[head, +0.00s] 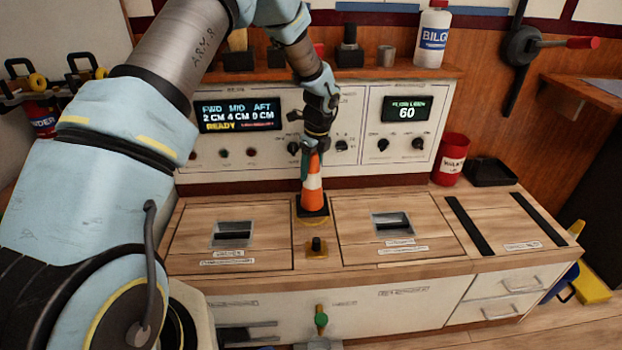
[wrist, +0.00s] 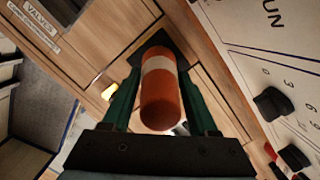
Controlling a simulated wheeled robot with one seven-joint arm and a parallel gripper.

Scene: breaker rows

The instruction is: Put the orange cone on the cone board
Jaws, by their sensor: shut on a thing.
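The orange cone (head: 312,190) with a white band and a black square base stands upright over the wooden counter, between two hatches. My gripper (head: 313,154) is shut on its upper part from above. In the wrist view the cone (wrist: 161,98) lies between my two green fingers (wrist: 160,105), with its dark base (wrist: 155,45) beyond. A thin yellowish edge shows under the base; I cannot tell whether the base touches it. No board is clearly marked as the cone board; one may be hidden under the cone.
A black knob on a yellow plate (head: 317,247) stands in front of the cone. Recessed hatch handles lie left (head: 233,233) and right (head: 392,223). The control panel (head: 408,128) rises close behind. A red can (head: 450,160) and black tray (head: 491,172) stand at right.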

